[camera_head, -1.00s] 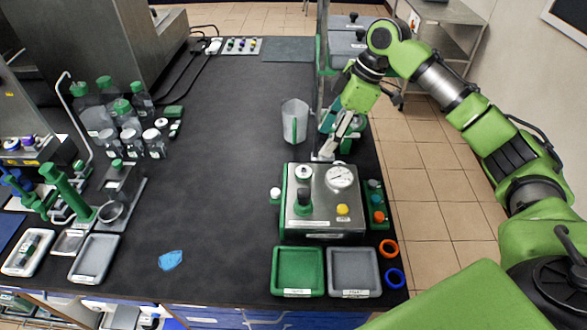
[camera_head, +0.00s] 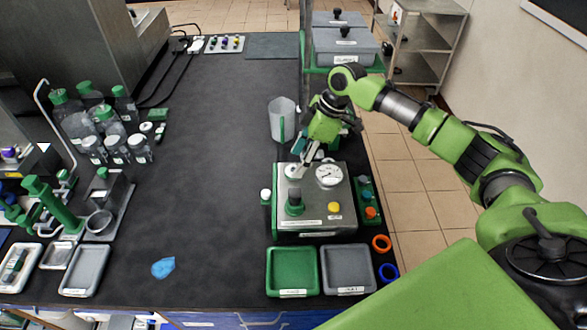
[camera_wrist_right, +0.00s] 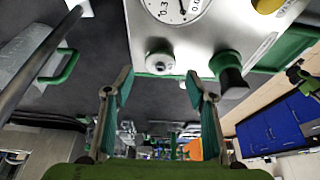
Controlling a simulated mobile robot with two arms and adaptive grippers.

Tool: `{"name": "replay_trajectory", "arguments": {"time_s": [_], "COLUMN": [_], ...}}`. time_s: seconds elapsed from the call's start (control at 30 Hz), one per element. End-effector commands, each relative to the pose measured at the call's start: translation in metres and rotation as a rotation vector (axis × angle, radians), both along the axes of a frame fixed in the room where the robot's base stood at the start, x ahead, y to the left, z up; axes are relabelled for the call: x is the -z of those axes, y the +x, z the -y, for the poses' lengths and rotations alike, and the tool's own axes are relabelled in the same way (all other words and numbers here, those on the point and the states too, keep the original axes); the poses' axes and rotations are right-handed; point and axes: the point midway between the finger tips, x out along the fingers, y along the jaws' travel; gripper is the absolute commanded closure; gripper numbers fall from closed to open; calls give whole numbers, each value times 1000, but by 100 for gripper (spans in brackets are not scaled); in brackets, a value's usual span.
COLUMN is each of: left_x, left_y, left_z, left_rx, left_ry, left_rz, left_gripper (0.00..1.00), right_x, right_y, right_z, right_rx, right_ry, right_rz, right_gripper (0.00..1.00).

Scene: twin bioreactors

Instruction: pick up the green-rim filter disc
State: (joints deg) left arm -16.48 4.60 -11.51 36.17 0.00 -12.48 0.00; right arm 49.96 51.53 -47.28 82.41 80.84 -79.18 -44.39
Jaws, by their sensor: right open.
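I cannot make out a green-rim filter disc in either view. My right gripper (camera_head: 306,160) is over the rear of the steel box with the gauge (camera_head: 315,210). In the right wrist view its two fingers (camera_wrist_right: 158,85) are spread, with nothing between them. A round white-topped fitting (camera_wrist_right: 159,62) on the box lies just beyond the fingertips. The dial gauge (camera_wrist_right: 178,6) and a dark green knob (camera_wrist_right: 228,72) are close by on the same face. My left gripper is not in view.
An orange ring (camera_head: 381,243) and a blue ring (camera_head: 388,271) lie at the right table edge. A green tray (camera_head: 292,292) and a grey tray (camera_head: 347,292) sit before the box. A clear jug (camera_head: 281,118) stands behind it. The middle table is clear around a blue patch (camera_head: 163,267).

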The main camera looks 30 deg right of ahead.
Motion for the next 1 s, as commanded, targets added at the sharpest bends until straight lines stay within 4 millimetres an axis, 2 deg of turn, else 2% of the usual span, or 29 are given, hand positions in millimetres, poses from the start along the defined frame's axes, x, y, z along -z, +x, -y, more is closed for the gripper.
{"name": "replay_trajectory", "arguments": {"time_s": [0.07,0.2,0.47,0.5,0.6,1.0], "left_x": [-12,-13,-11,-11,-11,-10], "left_y": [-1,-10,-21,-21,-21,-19], "left_z": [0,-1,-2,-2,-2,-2], "left_rx": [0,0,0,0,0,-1], "left_ry": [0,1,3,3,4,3], "left_rz": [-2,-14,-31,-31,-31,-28], "left_gripper": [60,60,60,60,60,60], "right_x": [9,26,30,30,30,29], "right_y": [-2,2,3,3,3,3], "right_z": [-3,-9,-10,-9,-9,-10], "right_rx": [0,-1,0,0,0,-1], "right_ry": [0,1,0,0,0,0], "right_rz": [-5,-2,0,0,0,0], "right_gripper": [49,49,49,54,78,78]}}
